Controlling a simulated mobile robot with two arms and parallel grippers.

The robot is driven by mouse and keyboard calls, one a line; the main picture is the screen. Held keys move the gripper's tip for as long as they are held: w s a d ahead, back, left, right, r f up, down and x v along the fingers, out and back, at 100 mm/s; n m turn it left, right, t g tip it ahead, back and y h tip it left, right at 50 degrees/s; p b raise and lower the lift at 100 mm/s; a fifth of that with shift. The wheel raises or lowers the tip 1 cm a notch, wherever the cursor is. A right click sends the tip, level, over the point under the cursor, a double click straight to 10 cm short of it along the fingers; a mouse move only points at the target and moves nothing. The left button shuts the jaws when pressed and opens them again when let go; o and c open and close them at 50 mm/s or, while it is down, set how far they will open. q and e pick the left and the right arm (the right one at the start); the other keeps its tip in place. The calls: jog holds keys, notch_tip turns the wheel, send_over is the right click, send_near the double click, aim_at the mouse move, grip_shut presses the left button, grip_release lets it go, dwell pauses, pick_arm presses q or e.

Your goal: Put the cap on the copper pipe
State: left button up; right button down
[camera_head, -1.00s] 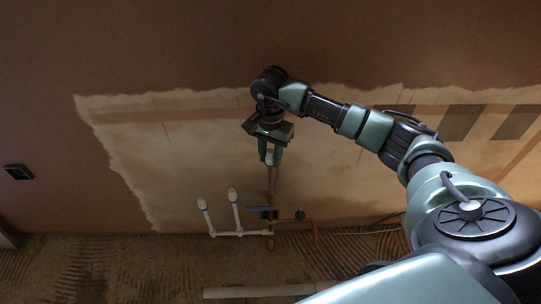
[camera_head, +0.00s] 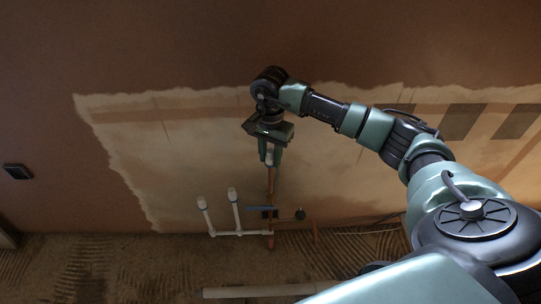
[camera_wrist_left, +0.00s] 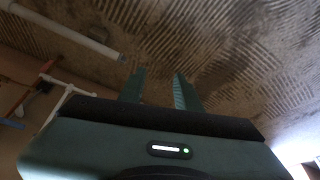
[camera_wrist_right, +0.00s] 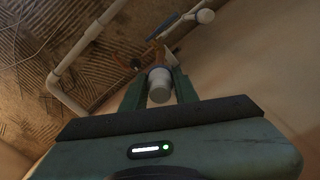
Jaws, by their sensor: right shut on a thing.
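The copper pipe (camera_head: 271,182) stands upright in front of the wall, its upper end just below my right gripper (camera_head: 270,158). The right gripper points down and is shut on a white cap (camera_head: 269,157). The cap also shows between the fingers in the right wrist view (camera_wrist_right: 159,86), with copper pipework (camera_wrist_right: 153,55) behind it. The cap is in line with the pipe; I cannot tell whether it is seated on it. My left gripper (camera_wrist_left: 159,88) shows only in its wrist view, with its fingers apart and nothing between them.
White pipes (camera_head: 235,212) with rounded tops stand left of the copper pipe. A blue handle (camera_head: 262,208) and a dark round knob (camera_head: 300,214) are near its lower part. A loose white pipe (camera_head: 255,291) lies on the ridged floor. The wall (camera_head: 180,160) is close behind.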

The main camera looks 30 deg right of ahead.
aim_at(271, 151)
jog(key=shift+f, duration=0.35)
pick_arm(q)
jog(key=shift+b+v, duration=0.35)
jog(key=shift+v, duration=1.15)
pick_arm(e)
jog(key=shift+f, duration=0.15)
pick_arm(q)
jog(key=shift+w, duration=0.1)
pick_arm(e)
jog(key=c, duration=0.5)
grip_release()
pick_arm(q)
jog(key=shift+f, duration=0.1)
pick_arm(e)
jog(key=shift+r+p, duration=0.8)
jog(key=shift+r, duration=0.4)
pick_arm(q)
jog(key=s+p+x, duration=0.1)
jog(key=x, duration=0.8)
jog(key=shift+f, duration=0.45)
pick_arm(e)
jog(key=shift+r, duration=0.9)
